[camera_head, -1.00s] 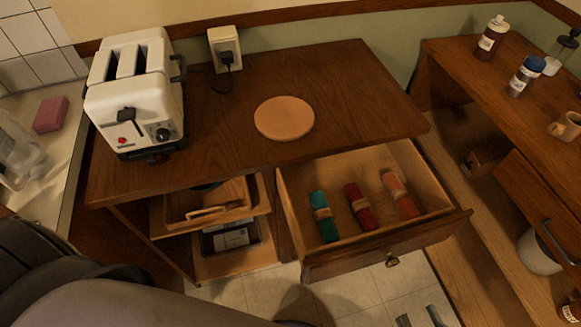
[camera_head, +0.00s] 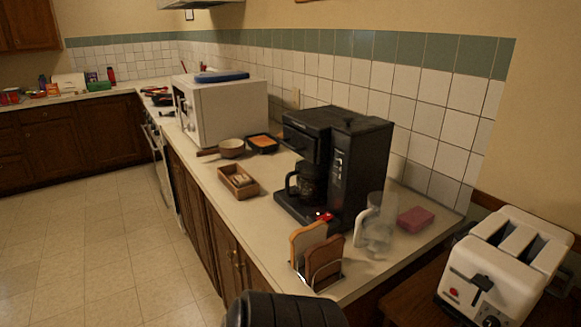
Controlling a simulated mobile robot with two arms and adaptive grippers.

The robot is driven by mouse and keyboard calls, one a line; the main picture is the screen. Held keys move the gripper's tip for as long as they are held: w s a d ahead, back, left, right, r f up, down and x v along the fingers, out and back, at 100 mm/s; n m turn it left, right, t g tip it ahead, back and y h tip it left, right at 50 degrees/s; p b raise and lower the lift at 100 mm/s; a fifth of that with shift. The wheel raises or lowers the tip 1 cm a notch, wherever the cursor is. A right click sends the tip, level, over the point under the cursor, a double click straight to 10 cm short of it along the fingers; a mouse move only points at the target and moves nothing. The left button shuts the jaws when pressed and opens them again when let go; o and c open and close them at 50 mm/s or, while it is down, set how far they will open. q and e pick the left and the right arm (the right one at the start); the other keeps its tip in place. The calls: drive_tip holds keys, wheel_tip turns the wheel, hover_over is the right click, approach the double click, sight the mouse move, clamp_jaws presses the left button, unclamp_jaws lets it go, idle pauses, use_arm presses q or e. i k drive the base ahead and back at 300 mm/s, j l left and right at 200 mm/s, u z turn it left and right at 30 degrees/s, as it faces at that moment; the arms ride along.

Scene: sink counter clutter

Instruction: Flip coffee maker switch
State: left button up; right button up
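The black coffee maker (camera_head: 352,165) stands upright on the white counter, right of the picture's middle. Its glass carafe (camera_head: 308,183) sits in the bay at its front left. A small red spot, which looks like the switch (camera_head: 325,216), shows low on the front of its base. Whether it is on or off is too small to tell. Neither of my grippers is in view. A dark rounded part of my own arm shows at the bottom edge, in front of the counter, apart from the coffee maker.
A toast rack with bread (camera_head: 315,255) stands before the coffee maker. A clear pitcher (camera_head: 378,228) and pink sponge (camera_head: 416,218) are to its right. A wooden box (camera_head: 238,181), pan (camera_head: 232,147) and microwave (camera_head: 222,107) lie beyond. The white toaster (camera_head: 503,262) is at right. The floor at left is clear.

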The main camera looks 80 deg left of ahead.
sight(326, 217)
drive_tip(key=u, duration=0.45)
drive_tip(key=k+l+u, duration=0.1)
drive_tip(key=u, duration=0.85)
drive_tip(key=k+u, duration=0.1)
drive_tip(key=u, duration=0.85)
